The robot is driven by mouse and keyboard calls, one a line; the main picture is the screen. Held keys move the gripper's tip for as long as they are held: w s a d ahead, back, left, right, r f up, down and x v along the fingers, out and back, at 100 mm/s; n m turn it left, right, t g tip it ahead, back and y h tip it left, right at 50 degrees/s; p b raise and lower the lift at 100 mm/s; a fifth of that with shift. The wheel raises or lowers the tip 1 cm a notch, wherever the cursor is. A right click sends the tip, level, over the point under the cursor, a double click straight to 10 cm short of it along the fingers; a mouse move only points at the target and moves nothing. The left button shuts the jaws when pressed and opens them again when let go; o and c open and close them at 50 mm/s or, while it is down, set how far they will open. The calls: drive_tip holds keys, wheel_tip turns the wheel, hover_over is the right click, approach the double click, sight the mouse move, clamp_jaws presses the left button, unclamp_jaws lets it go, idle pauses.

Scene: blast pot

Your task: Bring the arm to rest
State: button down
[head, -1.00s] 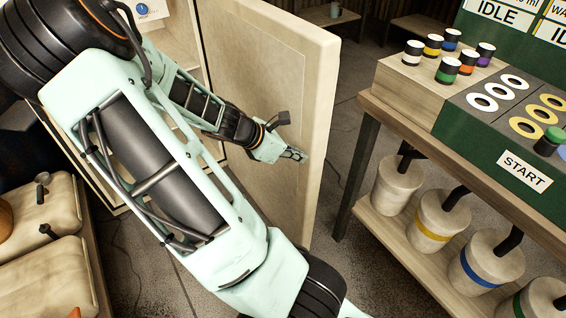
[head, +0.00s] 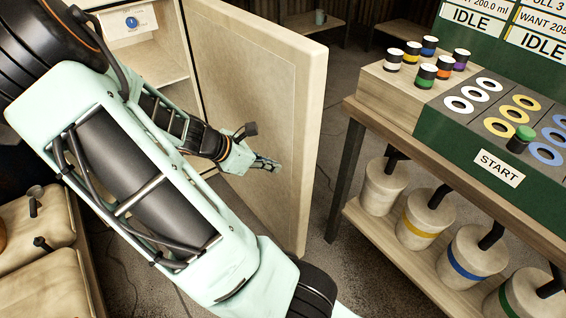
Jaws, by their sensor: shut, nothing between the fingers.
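My gripper (head: 266,163) is in the middle of the head view, at the end of my pale green arm, which crosses the left half of the picture. Its fingers are shut and nothing is between them. It is in front of the inner face of an open cabinet door (head: 285,80). I cannot tell whether it touches the door.
A bench with a green panel (head: 455,140) stands on the right, with several small capped jars (head: 428,72) on its wooden block. Several lidded pots (head: 468,255) stand on its lower shelf. The open cabinet (head: 160,55) is behind my arm. Bare floor lies between door and bench.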

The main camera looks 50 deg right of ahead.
drive_tip(key=p+v, duration=0.1)
drive_tip(key=v, duration=0.5)
drive_tip(key=shift+s+a+r, duration=0.2)
drive_tip(key=shift+a+r, duration=0.05)
drive_tip(key=shift+r, duration=0.05)
